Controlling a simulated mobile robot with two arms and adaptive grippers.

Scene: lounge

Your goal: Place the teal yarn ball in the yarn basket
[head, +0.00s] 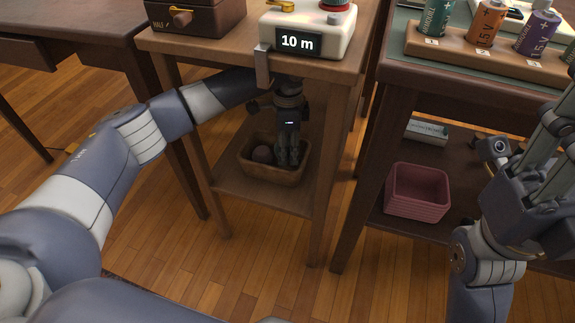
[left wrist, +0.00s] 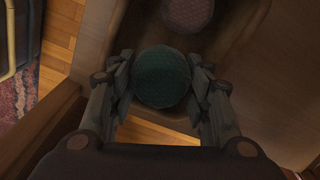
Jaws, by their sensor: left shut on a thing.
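The teal yarn ball (left wrist: 162,77) is between the two fingers of my left gripper in the left wrist view. My left gripper (head: 288,160) is shut on it and points down at the yarn basket (head: 272,175), a brown basket on the low shelf of the wooden stand. In the head view the fingers hide the teal ball. A mauve ball (head: 263,154) lies in the basket, left of my fingers; it also shows in the left wrist view (left wrist: 187,12). I cannot tell whether the teal ball touches the basket. My right gripper (head: 560,120) is at the right edge, its opening unclear.
My left arm reaches in under the stand's top (head: 225,50), between its legs. A device reading "10 m" (head: 298,43) sits on that top. A pink bin (head: 417,190) and a pale box (head: 427,130) are on the right table's lower shelf. Wood floor (head: 190,265) is clear in front.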

